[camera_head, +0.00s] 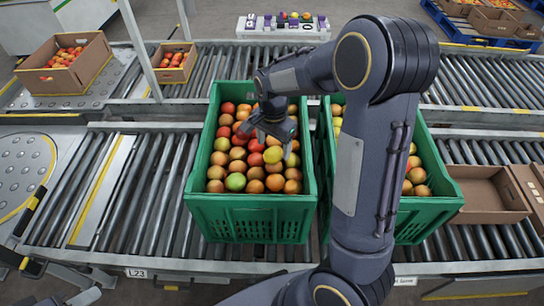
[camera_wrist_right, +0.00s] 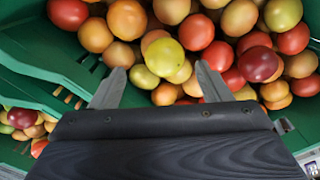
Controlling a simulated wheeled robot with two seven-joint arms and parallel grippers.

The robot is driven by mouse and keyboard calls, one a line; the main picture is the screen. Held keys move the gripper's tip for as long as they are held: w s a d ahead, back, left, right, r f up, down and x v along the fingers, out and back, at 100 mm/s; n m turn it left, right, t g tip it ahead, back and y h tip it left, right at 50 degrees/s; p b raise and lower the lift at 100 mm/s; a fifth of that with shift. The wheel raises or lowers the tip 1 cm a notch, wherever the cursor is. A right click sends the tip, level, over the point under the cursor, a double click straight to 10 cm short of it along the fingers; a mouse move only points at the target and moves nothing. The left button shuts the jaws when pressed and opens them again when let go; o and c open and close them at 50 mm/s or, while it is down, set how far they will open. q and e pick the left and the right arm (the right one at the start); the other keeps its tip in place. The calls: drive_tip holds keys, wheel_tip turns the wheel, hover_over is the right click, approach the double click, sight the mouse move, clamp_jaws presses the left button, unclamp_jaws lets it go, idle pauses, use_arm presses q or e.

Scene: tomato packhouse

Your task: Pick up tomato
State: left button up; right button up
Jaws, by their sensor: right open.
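A green crate (camera_head: 252,217) full of red, orange and yellow-green tomatoes stands on the roller conveyor at the centre of the head view. My right gripper (camera_head: 268,136) is over the tomatoes in this crate. In the right wrist view my right gripper (camera_wrist_right: 158,80) is open, with its two fingers apart. A yellow-green tomato (camera_wrist_right: 164,57) shows between and beyond the fingertips, with orange and red tomatoes around it. I cannot tell whether the fingers touch any tomato. My left gripper is not in view.
A second green crate (camera_head: 436,205) of tomatoes stands to the right, partly hidden by my right arm. An empty cardboard box (camera_head: 487,194) lies further right. Cardboard boxes of tomatoes (camera_head: 66,78) stand on the back conveyor at left. The rollers left of the crate are clear.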

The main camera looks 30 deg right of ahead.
sight(271, 152)
drive_tip(key=f, duration=0.5)
drive_tip(key=shift+w+a, duration=0.2)
drive_tip(key=shift+w, duration=0.05)
drive_tip(key=shift+r, duration=0.1)
drive_tip(key=c, duration=0.8)
